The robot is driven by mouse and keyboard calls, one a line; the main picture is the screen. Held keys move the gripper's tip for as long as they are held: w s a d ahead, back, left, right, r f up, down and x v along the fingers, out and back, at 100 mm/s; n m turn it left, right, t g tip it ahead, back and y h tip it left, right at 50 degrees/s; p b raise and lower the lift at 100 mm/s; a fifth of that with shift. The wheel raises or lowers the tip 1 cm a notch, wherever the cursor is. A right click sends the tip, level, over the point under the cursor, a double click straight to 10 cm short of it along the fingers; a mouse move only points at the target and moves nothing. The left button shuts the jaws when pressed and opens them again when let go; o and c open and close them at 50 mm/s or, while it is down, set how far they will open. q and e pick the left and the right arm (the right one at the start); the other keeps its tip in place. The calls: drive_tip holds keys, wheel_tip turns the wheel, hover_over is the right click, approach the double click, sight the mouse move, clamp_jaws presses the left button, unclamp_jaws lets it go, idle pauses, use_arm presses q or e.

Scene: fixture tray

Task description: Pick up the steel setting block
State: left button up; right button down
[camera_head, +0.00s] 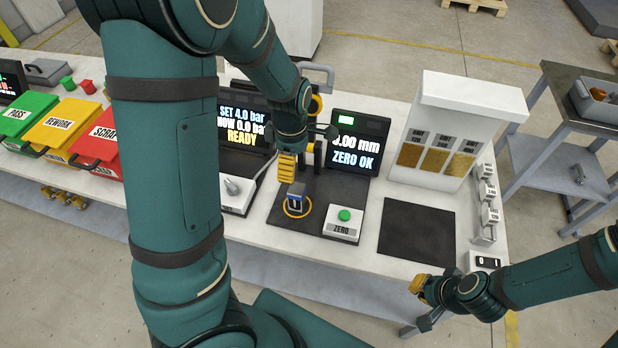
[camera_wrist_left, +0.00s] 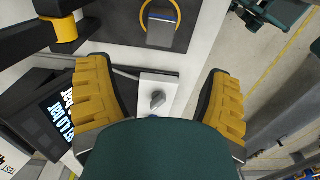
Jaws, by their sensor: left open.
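The steel setting block (camera_head: 296,196), a small grey block with a blue face, stands inside a yellow ring on a dark gauge base (camera_head: 332,192). My left gripper (camera_head: 287,170) hangs just above and behind the block in the head view.
A ZERO button box (camera_head: 341,224) stands right of the block, a lever box (camera_head: 238,194) left. Behind are two displays (camera_head: 356,143) and a gauge column close to the left gripper. A black mat (camera_head: 416,232) lies empty at right. Colored bins (camera_head: 60,122) stand left.

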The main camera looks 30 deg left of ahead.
sight(297, 188)
use_arm(q)
drive_tip(key=f+b, duration=0.1)
drive_tip(key=f, duration=0.6)
drive_tip(key=shift+s, duration=0.2)
drive_tip(key=shift+w+d+f+b, duration=0.15)
drive_tip(key=shift+f+b, duration=0.1)
drive_tip(key=shift+f, duration=1.4)
drive_tip(key=shift+w+f+b, duration=0.1)
drive_tip(key=shift+f+b, duration=0.1)
drive_tip(key=shift+f, duration=1.45)
clamp_jaws()
